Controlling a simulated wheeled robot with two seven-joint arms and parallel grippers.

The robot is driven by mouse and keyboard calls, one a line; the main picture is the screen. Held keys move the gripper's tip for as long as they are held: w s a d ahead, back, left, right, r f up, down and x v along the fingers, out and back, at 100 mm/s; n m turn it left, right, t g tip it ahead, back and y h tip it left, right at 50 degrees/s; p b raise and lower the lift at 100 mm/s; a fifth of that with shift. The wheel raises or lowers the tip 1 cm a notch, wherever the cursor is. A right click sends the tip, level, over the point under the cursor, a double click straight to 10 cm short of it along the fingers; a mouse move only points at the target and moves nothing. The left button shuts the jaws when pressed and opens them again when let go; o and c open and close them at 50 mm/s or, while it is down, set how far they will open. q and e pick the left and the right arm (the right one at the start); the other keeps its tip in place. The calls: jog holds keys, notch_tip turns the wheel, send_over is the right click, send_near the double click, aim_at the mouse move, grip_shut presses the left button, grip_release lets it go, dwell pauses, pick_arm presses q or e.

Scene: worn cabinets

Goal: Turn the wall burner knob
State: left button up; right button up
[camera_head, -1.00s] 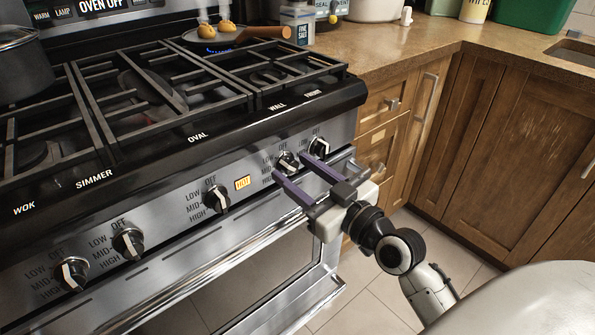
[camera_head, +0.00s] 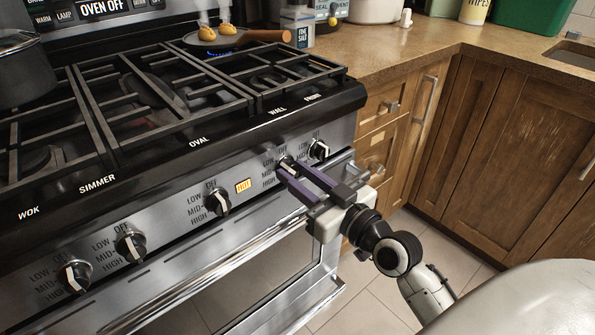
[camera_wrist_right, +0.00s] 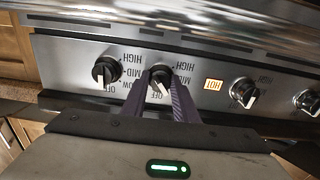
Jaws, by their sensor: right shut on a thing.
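The wall burner knob (camera_head: 286,163) is on the stove's front panel below the WALL label, second from the right. It is black with a pale pointer and is partly hidden by my fingers. In the right wrist view the same knob (camera_wrist_right: 160,84) sits between the fingertips, its pointer near OFF. My right gripper (camera_head: 290,168) is shut on the knob, with purple fingers on either side of it; it also shows in the right wrist view (camera_wrist_right: 161,90). My left gripper is not in view.
The front burner knob (camera_head: 319,149) is close on the right and the oval knob (camera_head: 217,201) is to the left. The oven handle (camera_head: 215,262) runs below the panel. A pan (camera_head: 214,41) with two buns sits on a lit back burner.

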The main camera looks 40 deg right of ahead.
jog(key=shift+r+m+p, duration=0.15)
jog(key=shift+m+p, duration=0.45)
jog(key=shift+m, duration=0.2)
jog(key=shift+m+p, duration=0.95)
jog(key=shift+m, duration=0.25)
jog(key=m+p, duration=0.1)
jog(key=m, duration=0.2)
jog(key=shift+p, duration=0.35)
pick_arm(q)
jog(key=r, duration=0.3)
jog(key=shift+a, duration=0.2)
pick_arm(e)
jog(key=shift+m, duration=0.4)
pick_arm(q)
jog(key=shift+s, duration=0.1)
pick_arm(e)
jog(key=o, duration=1.1)
jog(key=shift+c, duration=0.2)
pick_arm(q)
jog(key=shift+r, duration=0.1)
